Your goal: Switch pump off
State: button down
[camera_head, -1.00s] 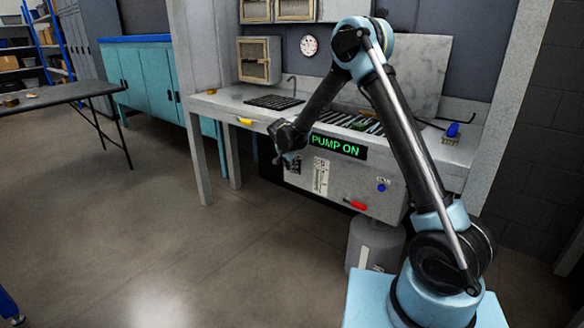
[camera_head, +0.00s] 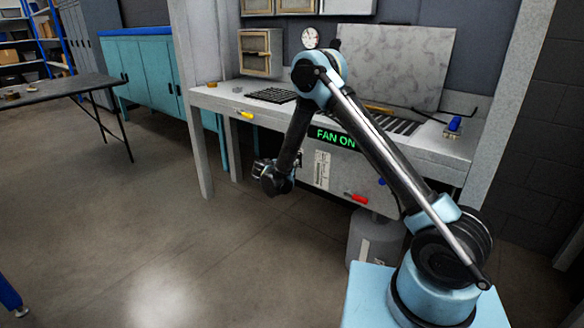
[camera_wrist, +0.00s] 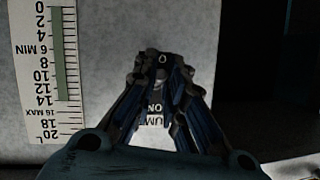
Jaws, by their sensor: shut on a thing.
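In the wrist view my gripper (camera_wrist: 161,78) faces the bench's front panel, its two fingers drawn together around a small pump switch (camera_wrist: 160,75) that they mostly hide. Upside-down lettering, partly covered, reads "ON" and "UMP" between the fingers, with an "O" at the tips. In the head view my gripper (camera_head: 268,172) is low at the panel's left end, and its fingertips are hard to make out. The green display (camera_head: 335,138) above the panel reads "FAN ON", with its right end close to my arm.
A litre scale (camera_wrist: 58,70) is beside the switch; it also shows in the head view (camera_head: 322,170). A red handle (camera_head: 357,198) and a grey tank (camera_head: 372,238) are to the right. The floor (camera_head: 150,230) to the left is clear.

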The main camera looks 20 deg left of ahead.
jog(key=shift+f+t, duration=0.2)
jog(key=shift+t, duration=0.1)
dwell(0.4)
jog(key=c, duration=1.7)
grip_release()
jog(key=shift+o, duration=0.2)
jog(key=v, duration=1.2)
jog(key=shift+a+f, duration=0.1)
